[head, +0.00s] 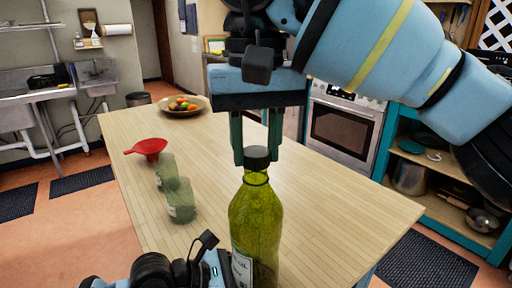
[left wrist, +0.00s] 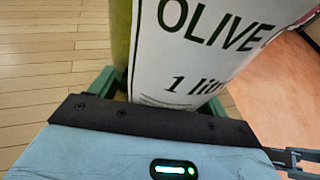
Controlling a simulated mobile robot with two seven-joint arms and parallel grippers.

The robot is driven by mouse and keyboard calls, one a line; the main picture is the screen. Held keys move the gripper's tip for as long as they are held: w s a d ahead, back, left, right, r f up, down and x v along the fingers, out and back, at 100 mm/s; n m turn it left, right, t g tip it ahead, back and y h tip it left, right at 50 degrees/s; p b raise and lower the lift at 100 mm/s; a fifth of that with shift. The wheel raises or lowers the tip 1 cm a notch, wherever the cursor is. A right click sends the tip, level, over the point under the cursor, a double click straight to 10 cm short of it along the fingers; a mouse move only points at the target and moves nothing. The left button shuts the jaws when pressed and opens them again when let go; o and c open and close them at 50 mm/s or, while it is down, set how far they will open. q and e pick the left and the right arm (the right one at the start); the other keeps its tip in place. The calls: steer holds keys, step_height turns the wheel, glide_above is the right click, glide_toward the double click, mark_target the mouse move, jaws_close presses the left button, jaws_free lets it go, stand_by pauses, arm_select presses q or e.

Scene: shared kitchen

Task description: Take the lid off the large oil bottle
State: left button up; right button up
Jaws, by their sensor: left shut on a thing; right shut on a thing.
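The large oil bottle (head: 256,218) is green glass and stands upright near the front of the wooden table in the head view. Its dark lid (head: 257,157) sits on the neck. My right gripper (head: 257,150) comes from above and is shut on the lid, one finger on each side. My left gripper (left wrist: 165,85) is shut on the bottle's body, low down; the white label (left wrist: 205,45) reading "OLIVE 1 lit" fills the left wrist view. In the head view the left fingers are hidden, and only part of my left arm shows at the bottom.
The wooden table (head: 330,190) is clear to the right of the bottle. A red funnel (head: 147,148) and green-tinted glasses (head: 180,200) stand on its left side. A fruit bowl (head: 182,106) is at the far end. An oven (head: 342,133) stands behind.

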mark_target(256, 151)
steer(key=shift+r, duration=0.3)
steer(key=shift+r, duration=2)
arm_select(q)
steer(key=o, duration=1.9)
steer(key=shift+o, duration=0.2)
steer(key=b+v, duration=0.1)
steer(key=v, duration=1)
steer(key=shift+w+f, duration=0.1)
arm_select(e)
steer(key=shift+w+f, duration=0.25)
steer(key=shift+f, duration=0.8)
arm_select(q)
steer(key=shift+s+a+r, duration=0.2)
steer(key=shift+a+r, duration=0.1)
steer(key=shift+a, duration=0.2)
arm_select(e)
steer(key=shift+f, duration=0.1)
